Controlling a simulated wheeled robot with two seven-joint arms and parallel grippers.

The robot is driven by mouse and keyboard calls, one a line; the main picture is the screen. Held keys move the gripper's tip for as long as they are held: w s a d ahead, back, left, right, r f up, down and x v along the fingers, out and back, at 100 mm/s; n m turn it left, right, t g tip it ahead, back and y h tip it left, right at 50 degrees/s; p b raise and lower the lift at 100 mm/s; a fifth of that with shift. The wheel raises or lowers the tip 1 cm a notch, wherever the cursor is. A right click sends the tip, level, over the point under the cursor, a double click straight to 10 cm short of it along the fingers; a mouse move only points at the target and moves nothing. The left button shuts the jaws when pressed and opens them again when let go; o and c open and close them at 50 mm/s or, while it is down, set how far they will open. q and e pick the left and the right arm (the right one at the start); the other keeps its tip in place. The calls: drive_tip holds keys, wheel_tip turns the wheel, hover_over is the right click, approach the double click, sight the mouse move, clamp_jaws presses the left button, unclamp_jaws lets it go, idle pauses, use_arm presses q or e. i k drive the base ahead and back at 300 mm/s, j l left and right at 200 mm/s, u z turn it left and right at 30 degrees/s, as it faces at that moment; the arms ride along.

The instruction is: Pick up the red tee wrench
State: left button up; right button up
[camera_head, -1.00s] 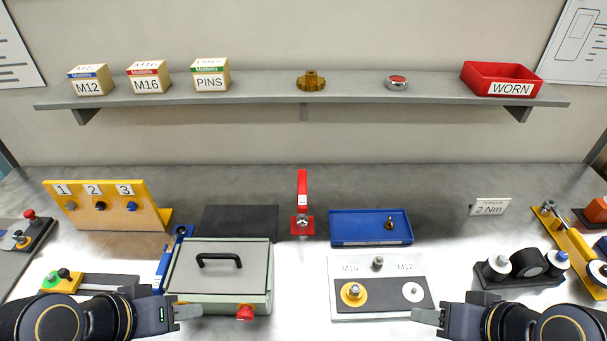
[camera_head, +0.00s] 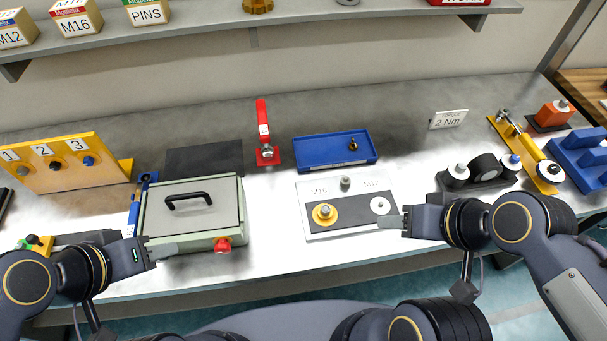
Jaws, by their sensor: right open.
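An upright red handle (camera_head: 263,119) stands on a small red base (camera_head: 267,156) at the back middle of the bench. It is the only tall red tool I see, and I cannot make out a tee shape on it. My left gripper (camera_head: 160,253) is at the front left corner of the green box, well short of the red handle; its jaw gap is not clear. My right gripper (camera_head: 392,222) is open and empty beside the right edge of the white M16/M12 plate (camera_head: 308,229), to the front right of the red handle.
A green box (camera_head: 192,241) with a grey lid and black handle stands front left of the red handle. A blue tray (camera_head: 330,158) holding a small brass part is just right of it. A dark mat (camera_head: 205,158) lies to its left. A shelf (camera_head: 300,25) runs above.

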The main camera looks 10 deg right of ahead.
sight(267, 153)
drive_tip(key=l+z, duration=0.3)
drive_tip(key=z, duration=0.15)
drive_tip(key=i+l+z, duration=0.15)
drive_tip(key=z, duration=0.3)
drive_tip(key=i+l, duration=0.05)
drive_tip(key=l, duration=0.05)
